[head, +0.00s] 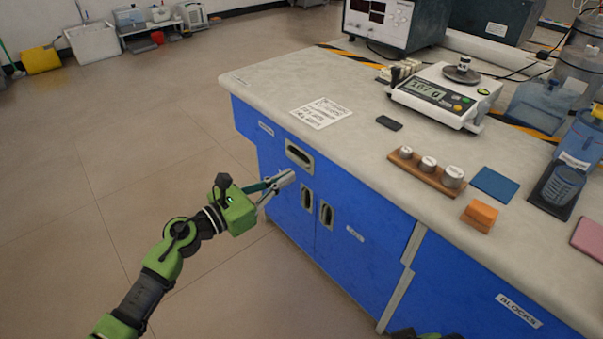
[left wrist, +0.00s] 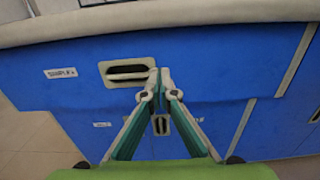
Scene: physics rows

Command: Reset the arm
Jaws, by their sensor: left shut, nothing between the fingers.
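My left gripper (head: 284,180) is at the end of my green arm, which comes in from the lower left. It is shut and empty, in front of the blue cabinet front near a drawer with a recessed handle (head: 299,155). In the left wrist view the fingertips (left wrist: 159,78) meet just right of that handle (left wrist: 127,71). I cannot tell whether they touch the cabinet. A small green part shows at the bottom edge of the head view; no right gripper fingers are visible.
The bench top (head: 270,80) carries a scale (head: 440,97) reading a number, a wooden block with metal weights (head: 427,170), an orange block (head: 479,215), a blue square (head: 495,184) and a paper sheet (head: 321,112). The floor (head: 90,170) left of the cabinet is clear.

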